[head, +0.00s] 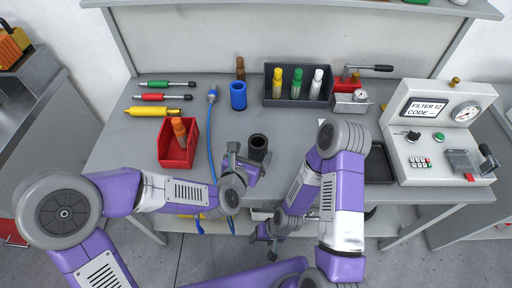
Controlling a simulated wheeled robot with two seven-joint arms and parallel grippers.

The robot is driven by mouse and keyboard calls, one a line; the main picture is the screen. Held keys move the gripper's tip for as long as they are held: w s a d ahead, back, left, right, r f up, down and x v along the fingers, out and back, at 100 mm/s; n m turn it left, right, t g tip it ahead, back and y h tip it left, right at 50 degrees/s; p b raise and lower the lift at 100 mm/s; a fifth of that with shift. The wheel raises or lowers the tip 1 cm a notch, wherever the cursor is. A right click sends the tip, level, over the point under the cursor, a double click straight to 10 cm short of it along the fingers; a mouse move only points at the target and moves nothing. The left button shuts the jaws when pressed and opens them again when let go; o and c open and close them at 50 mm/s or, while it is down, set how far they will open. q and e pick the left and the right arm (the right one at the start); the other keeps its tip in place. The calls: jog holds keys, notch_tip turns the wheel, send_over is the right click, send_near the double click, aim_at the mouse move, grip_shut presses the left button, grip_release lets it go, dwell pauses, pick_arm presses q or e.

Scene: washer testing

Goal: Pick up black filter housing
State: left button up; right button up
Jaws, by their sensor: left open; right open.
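The black filter housing (259,146) is a short dark open-topped cylinder standing upright on the grey table, near its front middle. My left gripper (245,160) is open, at the housing's lower left side. Its fingers come close to the housing and partly cover its lower part. I cannot tell whether they touch it or stand around it. My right gripper (268,238) is open and empty, lower in the picture, by the table's front edge.
A blue cylinder (238,96) stands behind the housing. A red bin (178,150) and a blue hose (211,140) are to the left. A black tray (298,101) with colored filters is at the back. A test console (440,130) stands at right. A dark tray (379,165) lies behind my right arm.

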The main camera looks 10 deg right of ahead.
aim_at(258, 143)
pick_arm(q)
jog(key=x, duration=0.5)
jog(key=shift+w+d+b, duration=0.25)
jog(key=shift+w+b, duration=0.05)
jog(key=shift+r, duration=0.1)
jog(key=shift+c, duration=0.4)
grip_shut()
jog(key=shift+r, duration=0.1)
